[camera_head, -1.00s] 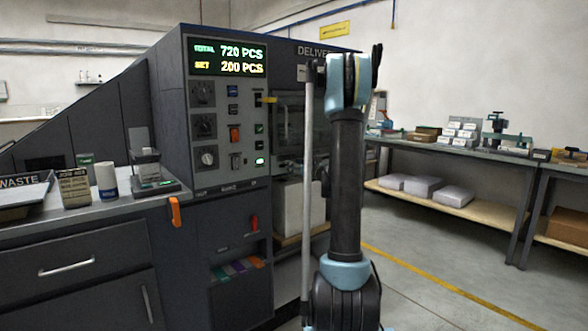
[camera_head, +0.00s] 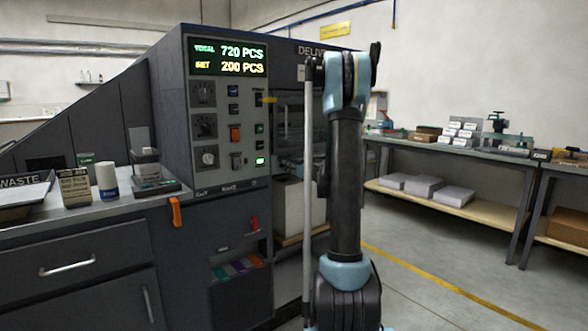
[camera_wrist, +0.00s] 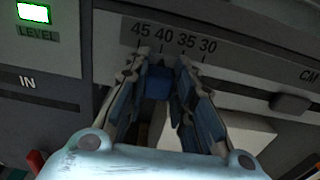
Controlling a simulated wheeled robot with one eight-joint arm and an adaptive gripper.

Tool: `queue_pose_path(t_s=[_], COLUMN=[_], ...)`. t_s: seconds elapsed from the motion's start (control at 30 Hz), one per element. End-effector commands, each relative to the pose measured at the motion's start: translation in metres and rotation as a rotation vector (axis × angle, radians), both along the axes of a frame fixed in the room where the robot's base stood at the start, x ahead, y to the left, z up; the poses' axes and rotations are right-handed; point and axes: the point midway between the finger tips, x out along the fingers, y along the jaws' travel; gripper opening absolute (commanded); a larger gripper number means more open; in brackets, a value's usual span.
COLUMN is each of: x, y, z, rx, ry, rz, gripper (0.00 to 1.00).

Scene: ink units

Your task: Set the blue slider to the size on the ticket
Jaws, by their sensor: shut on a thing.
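In the wrist view my gripper (camera_wrist: 160,98) is shut on the blue slider (camera_wrist: 158,83), with a finger on each side of it. The slider sits below a printed scale (camera_wrist: 174,41) reading 45, 40, 35, 30 from left to right. Its body lies roughly under the 40; the fingers hide its edges, so its exact setting is hard to read. In the head view a tan job ticket (camera_head: 75,187) stands on the left counter; its size line is too small to read. My arm hides the slider and gripper in the head view.
A dark knob (camera_wrist: 291,103) sits right of the slider, by the letters CM. A lit green LEVEL lamp (camera_wrist: 33,13) is at upper left. The machine's display (camera_head: 228,58) reads total 720 PCS, set 200 PCS. A workbench (camera_head: 460,152) stands at right.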

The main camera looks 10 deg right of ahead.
Motion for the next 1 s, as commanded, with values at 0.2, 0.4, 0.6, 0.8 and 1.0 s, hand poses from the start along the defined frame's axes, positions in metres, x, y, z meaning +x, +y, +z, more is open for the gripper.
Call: queue_pose_path(t_s=[0.2, 0.4, 0.6, 0.8, 1.0], x=[-0.002, -0.002, -0.002, -0.006, -0.03], y=[0.003, 0.003, 0.003, 0.0, -0.015], z=[0.0, 0.0, 0.0, 0.0, 0.0], rx=[0.0, 0.0, 0.0, 0.0, 0.0], ry=[0.0, 0.0, 0.0, 0.0, 0.0], rz=[0.001, 0.0, 0.0, -0.001, -0.003], gripper=[0.0, 0.43, 0.43, 0.43, 0.43])
